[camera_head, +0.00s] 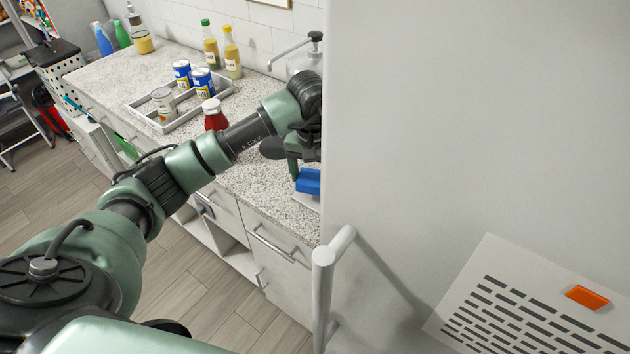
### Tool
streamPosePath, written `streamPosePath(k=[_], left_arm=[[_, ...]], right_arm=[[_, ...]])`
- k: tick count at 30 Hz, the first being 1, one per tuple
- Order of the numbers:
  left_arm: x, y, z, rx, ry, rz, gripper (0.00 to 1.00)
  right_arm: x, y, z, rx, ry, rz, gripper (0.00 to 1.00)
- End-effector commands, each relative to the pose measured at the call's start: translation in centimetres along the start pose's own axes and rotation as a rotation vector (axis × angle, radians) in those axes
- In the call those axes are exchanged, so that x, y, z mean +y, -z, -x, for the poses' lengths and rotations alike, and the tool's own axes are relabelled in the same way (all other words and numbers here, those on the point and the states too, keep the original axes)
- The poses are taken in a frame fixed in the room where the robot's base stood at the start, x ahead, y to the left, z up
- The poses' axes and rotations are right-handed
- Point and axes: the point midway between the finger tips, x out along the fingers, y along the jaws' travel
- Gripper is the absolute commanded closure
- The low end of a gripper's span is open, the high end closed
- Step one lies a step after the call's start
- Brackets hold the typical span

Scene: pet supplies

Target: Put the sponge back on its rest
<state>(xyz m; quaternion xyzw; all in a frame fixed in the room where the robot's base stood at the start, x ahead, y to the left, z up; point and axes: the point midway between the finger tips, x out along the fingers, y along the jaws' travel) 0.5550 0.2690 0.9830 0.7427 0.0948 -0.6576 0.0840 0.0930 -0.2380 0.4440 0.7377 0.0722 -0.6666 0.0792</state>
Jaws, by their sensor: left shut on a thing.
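My left arm reaches in from the left over the speckled counter, and its gripper (296,170) points down near the right end of the counter. It is shut on a blue sponge (308,181) low over the counter. The large grey panel on the right cuts off the view just past the sponge. A pale edge (314,203) shows under the sponge; I cannot tell if it is the rest or whether the sponge touches it. My right gripper is not in view.
A tall grey panel (450,120) with a handle (325,270) closes off the right side.

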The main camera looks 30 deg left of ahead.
Motion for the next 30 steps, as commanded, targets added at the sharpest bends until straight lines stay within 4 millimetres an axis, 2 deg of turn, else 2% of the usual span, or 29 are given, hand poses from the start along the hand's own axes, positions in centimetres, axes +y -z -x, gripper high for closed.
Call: streamPosePath(k=[6,17,18,20,30], left_arm=[[0.0,-0.4,-2.8,-0.003,0.000,0.000,0.56],[0.0,-0.4,-3.3,0.000,0.000,-0.001,0.56],[0.0,-0.4,-3.2,0.000,0.000,-0.001,0.18],[0.0,-0.4,-3.2,-0.001,0.000,-0.001,0.02],[0.0,-0.4,-3.0,-0.001,0.000,-0.001,0.02]], right_arm=[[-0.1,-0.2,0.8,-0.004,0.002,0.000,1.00],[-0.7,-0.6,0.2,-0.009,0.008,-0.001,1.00],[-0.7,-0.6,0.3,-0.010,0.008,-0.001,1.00],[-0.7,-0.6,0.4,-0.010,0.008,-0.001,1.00],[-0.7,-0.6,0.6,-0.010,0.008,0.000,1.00]])
